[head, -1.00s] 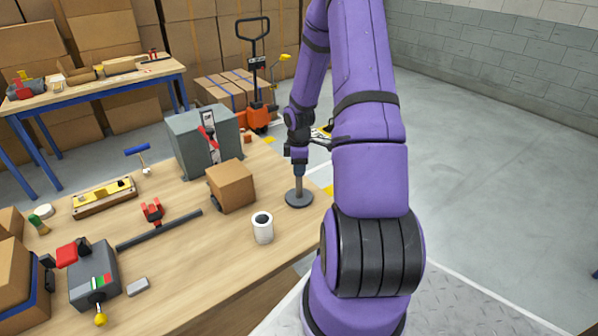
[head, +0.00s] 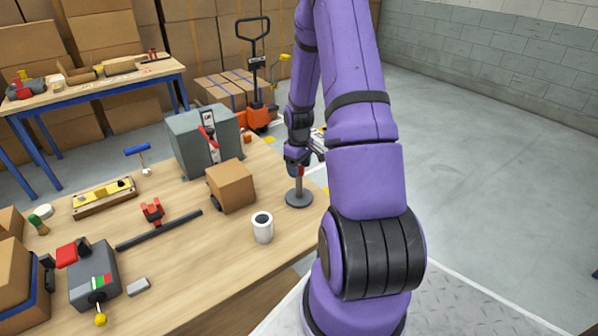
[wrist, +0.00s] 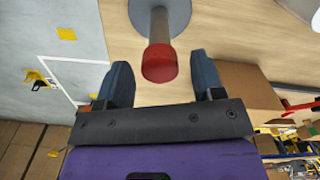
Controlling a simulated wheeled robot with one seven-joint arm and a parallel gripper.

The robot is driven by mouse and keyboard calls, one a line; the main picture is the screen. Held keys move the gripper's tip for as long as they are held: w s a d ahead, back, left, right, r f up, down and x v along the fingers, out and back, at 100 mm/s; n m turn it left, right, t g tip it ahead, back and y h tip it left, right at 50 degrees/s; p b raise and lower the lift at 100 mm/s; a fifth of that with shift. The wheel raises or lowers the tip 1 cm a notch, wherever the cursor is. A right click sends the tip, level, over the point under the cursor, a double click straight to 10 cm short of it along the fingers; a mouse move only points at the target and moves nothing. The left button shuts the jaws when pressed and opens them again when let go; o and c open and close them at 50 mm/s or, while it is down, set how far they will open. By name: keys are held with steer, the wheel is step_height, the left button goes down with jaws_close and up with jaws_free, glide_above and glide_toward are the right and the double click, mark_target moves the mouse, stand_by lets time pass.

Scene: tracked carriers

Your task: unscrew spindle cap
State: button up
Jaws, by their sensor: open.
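The spindle is a grey post on a round dark base (head: 299,200) near the right edge of the workbench, and its base also shows in the wrist view (wrist: 160,12). A red cap (wrist: 158,63) sits on the end of the post, and a bit of it shows in the head view (head: 300,170). My gripper (wrist: 161,68) is open, with one blue finger on each side of the cap. Gaps show between the cap and both fingers. In the head view my gripper (head: 297,163) is tilted at the top of the spindle and partly hides the cap.
On the wooden workbench (head: 185,245), a cardboard box (head: 231,186), a white cup (head: 262,228) and a grey cabinet (head: 200,143) stand left of the spindle. A dark bar (head: 160,230) lies farther left. Open floor (head: 480,190) lies right of my arm.

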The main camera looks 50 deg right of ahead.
steer(key=m, duration=2.1)
steer(key=shift+m, duration=0.4)
steer(key=c, duration=0.8)
steer(key=n, duration=0.9)
steer(key=shift+n, duration=0.4)
